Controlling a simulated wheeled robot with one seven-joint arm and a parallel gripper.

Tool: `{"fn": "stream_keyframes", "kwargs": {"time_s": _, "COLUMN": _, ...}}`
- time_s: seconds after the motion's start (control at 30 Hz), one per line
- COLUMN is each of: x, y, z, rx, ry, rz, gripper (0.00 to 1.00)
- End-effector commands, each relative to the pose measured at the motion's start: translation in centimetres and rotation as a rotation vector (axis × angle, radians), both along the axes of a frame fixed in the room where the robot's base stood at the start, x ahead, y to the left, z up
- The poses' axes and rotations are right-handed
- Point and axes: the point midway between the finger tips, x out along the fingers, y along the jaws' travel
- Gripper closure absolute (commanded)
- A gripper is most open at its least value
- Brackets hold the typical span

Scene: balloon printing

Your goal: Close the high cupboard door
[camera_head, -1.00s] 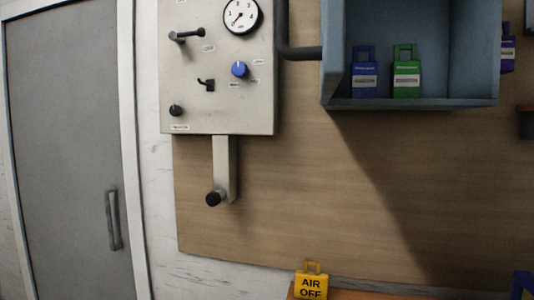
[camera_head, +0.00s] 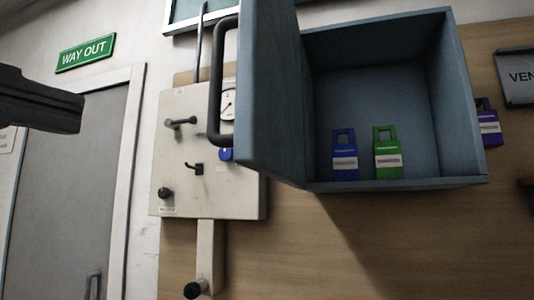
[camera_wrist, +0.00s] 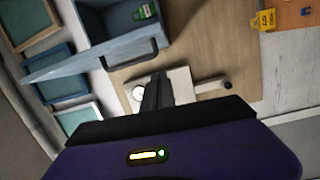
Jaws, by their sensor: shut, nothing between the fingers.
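The high cupboard (camera_head: 465,110) is a blue-grey box on the wooden board, with its front open. Its door (camera_head: 272,90) stands swung out at the left side, with a dark bar handle (camera_head: 214,85) on its outer face. In the wrist view the door (camera_wrist: 75,66) and handle (camera_wrist: 130,57) show near the upper left. My gripper (camera_head: 78,112) reaches in from the left edge, apart from the door. In the wrist view its dark fingers (camera_wrist: 157,88) are together and empty, and the handle lies beyond them.
A blue tag (camera_head: 344,160) and a green tag (camera_head: 388,160) stand inside the cupboard. A pale control panel (camera_head: 180,150) with knobs and a gauge is below and behind the door. A grey door (camera_head: 70,190) under a WAY OUT sign (camera_head: 86,52) is at the left.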

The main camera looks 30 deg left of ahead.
Motion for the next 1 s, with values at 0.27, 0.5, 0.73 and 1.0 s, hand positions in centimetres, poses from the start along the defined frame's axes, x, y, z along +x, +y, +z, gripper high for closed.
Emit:
{"fn": "stream_keyframes", "kwargs": {"time_s": 0.27, "x": 1.0, "y": -0.1, "z": -1.1, "rx": -0.092, "ry": 0.041, "rz": -0.009, "gripper": 1.0}}
{"fn": "stream_keyframes", "kwargs": {"time_s": 0.5, "x": 5.1, "y": 0.0, "z": -1.0, "rx": -0.091, "ry": 0.04, "rz": -0.01, "gripper": 1.0}}
{"fn": "stream_keyframes", "kwargs": {"time_s": 0.73, "x": 9.6, "y": 0.3, "z": -1.0, "rx": -0.089, "ry": 0.041, "rz": -0.009, "gripper": 1.0}}
{"fn": "stream_keyframes", "kwargs": {"time_s": 1.0, "x": 11.0, "y": -2.6, "z": -1.0, "rx": -0.086, "ry": 0.038, "rz": -0.006, "gripper": 1.0}}
